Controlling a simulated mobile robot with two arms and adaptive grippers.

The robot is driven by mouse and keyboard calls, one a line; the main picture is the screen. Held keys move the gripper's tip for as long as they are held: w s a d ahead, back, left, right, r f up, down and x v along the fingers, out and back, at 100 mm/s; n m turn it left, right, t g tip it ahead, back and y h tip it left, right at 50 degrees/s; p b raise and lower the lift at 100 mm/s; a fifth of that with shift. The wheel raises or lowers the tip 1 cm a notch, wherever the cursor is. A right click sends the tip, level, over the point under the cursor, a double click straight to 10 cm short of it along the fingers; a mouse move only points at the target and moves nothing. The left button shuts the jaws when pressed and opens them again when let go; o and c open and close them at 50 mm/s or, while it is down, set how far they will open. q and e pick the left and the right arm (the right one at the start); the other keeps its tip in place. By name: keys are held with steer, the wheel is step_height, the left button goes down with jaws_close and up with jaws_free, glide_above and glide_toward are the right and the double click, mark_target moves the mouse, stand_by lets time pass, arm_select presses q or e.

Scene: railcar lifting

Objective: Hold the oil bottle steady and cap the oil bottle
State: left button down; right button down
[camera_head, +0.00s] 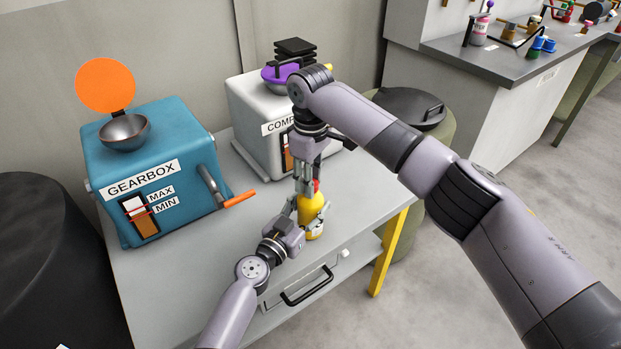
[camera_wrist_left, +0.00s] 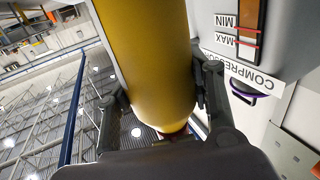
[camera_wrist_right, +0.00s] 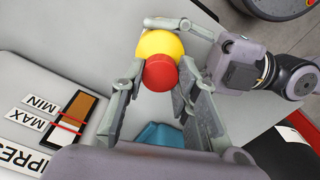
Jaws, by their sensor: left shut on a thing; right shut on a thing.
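The yellow oil bottle (camera_head: 312,210) stands upright at the table's front right. My left gripper (camera_head: 307,214) is shut around its body; in the left wrist view the bottle (camera_wrist_left: 150,65) fills the space between the fingers (camera_wrist_left: 165,95). The red cap (camera_head: 316,186) is at the bottle's top. My right gripper (camera_head: 307,180) points down from above and is shut on the cap; in the right wrist view the red cap (camera_wrist_right: 160,72) lies between its fingers, in front of the yellow bottle (camera_wrist_right: 160,43). I cannot tell whether the cap is seated or just above the neck.
The grey table (camera_head: 180,265) carries the blue gearbox box (camera_head: 150,170) with an orange lid and an orange-tipped handle (camera_head: 238,198). The white compressor box (camera_head: 262,108) with a purple funnel stands close behind my right gripper. A dark barrel (camera_head: 410,105) is beyond the table's right side.

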steer(key=c, duration=1.2)
jaws_free()
steer(key=shift+c, duration=0.2)
steer(key=shift+r, duration=2.3)
step_height(320, 180, up, 4)
steer(key=shift+f, duration=0.25)
steer(key=shift+c, duration=0.3)
steer(key=shift+n, duration=0.3)
